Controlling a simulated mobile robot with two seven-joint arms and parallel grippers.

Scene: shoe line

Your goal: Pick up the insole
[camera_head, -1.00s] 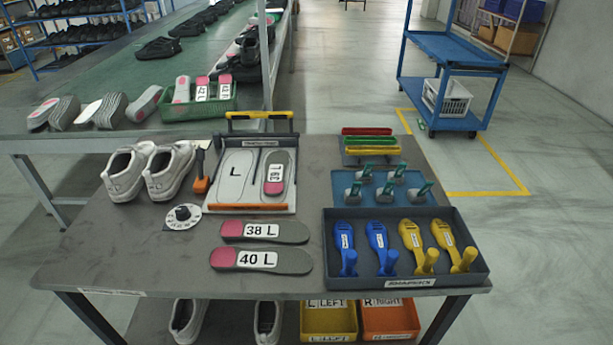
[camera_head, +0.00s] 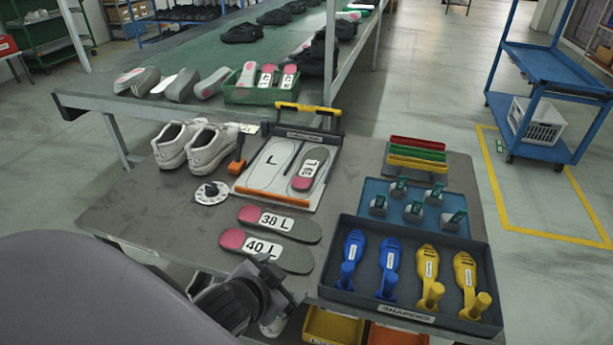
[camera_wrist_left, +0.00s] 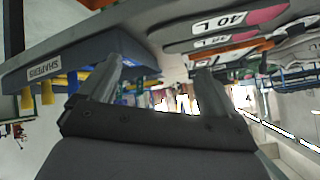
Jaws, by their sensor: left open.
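Two grey insoles with pink heels lie flat on the grey table (camera_head: 130,205): the one labelled 38 L (camera_head: 300,229) and, nearer the front, the one labelled 40 L (camera_head: 295,261). A smaller labelled insole (camera_head: 309,172) lies on the board marked L (camera_head: 258,184). My left gripper (camera_head: 278,284) is at the table's front edge, just in front of the 40 L insole and apart from it. In the left wrist view its fingers (camera_wrist_left: 160,82) are spread with nothing between them, and the 40 L insole (camera_wrist_left: 190,28) is beyond them. My right gripper is not visible.
A dark tray (camera_head: 345,305) with blue and yellow shapers stands right of the insoles. Yellow (camera_head: 330,325) and orange bins sit below the table. The table's left part is clear.

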